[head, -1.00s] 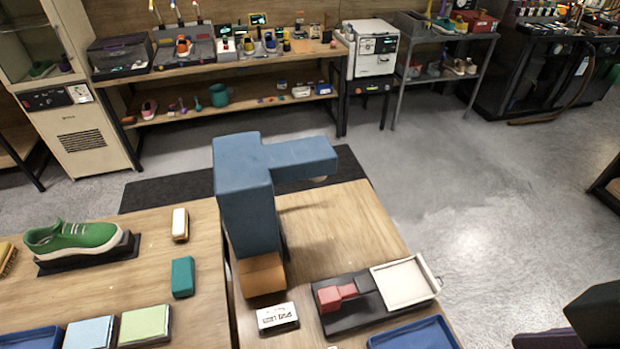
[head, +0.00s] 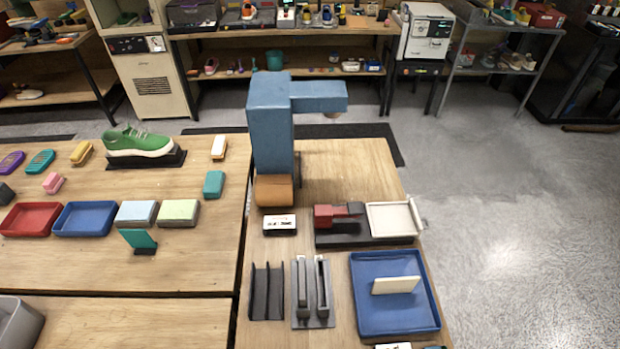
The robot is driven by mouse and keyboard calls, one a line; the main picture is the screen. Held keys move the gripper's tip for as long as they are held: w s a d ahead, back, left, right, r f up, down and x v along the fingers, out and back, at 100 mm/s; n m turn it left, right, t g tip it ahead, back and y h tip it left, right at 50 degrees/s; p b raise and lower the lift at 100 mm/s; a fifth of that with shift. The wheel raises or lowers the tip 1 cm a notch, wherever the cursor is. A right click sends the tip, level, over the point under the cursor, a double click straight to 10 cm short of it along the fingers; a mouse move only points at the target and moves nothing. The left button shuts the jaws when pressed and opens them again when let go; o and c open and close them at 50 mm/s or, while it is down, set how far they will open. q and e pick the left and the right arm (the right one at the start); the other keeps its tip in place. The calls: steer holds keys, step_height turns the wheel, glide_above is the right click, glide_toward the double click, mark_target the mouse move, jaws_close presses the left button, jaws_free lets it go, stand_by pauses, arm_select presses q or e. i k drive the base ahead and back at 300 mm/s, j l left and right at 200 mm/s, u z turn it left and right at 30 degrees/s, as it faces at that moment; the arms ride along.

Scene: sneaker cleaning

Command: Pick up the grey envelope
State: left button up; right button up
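I cannot pick out a grey envelope for certain in the head view. On the right-hand table, a grey holder (head: 332,319) carries two narrow upright pieces; I cannot tell what they are. A dark slotted rack (head: 267,317) beside it looks empty. A cream flat piece (head: 396,285) stands on edge in a large blue tray (head: 361,313) to their right. Neither of my grippers shows in the head view now.
A tall blue machine (head: 271,130) stands at the back of this table. In front of it are a small white box (head: 279,224) and a black base with a red part (head: 336,213) and a cream tray (head: 395,219). The left table (head: 110,262) holds a green sneaker (head: 138,141) and trays.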

mark_target(301, 271)
steer(key=i+j, duration=0.15)
steer(key=j, duration=0.3)
steer(key=i+j+z, duration=0.1)
steer(key=j, duration=0.4)
steer(key=i+j, duration=0.15)
steer(key=j, duration=0.3)
steer(key=z, duration=0.05)
